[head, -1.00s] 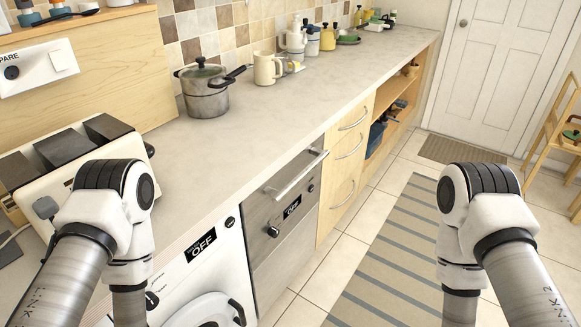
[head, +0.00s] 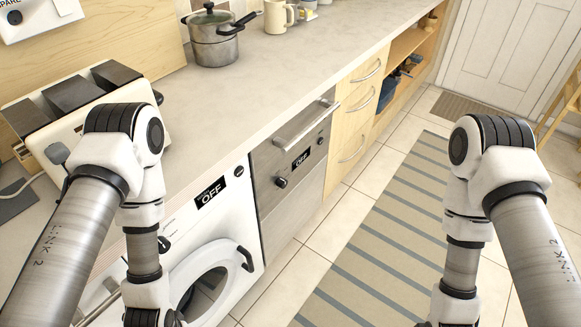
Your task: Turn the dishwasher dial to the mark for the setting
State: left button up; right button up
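The dishwasher appears to be the steel-fronted unit (head: 318,163) under the counter, with a bar handle (head: 308,123) along its top. Its dark dial (head: 281,182) sits on the left of the front. A small black display (head: 302,159) reading OFF is to the right of the dial, and a small round button (head: 320,141) is further right. The marks around the dial are too small to read. My two arms hang down at the left and right of the view, apart from the dishwasher. Both grippers are below the bottom edge of the picture.
A white washing machine (head: 243,205) with an OFF display and a round door stands left of the dishwasher. A toaster (head: 75,115) and a pot (head: 213,45) stand on the counter. Wooden drawers (head: 357,110) are to the right. A striped rug (head: 385,240) covers open floor.

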aim_at(281, 183)
jog(key=i+l+u, duration=0.1)
jog(key=l+u, duration=1)
jog(key=l, duration=0.5)
jog(key=k+l+u, duration=0.1)
jog(key=l, duration=0.4)
jog(key=k+l, duration=0.1)
jog(key=l, duration=0.4)
jog(key=l+u, duration=0.1)
jog(key=l, duration=0.35)
jog(key=k+l, duration=0.15)
jog(key=l, duration=0.35)
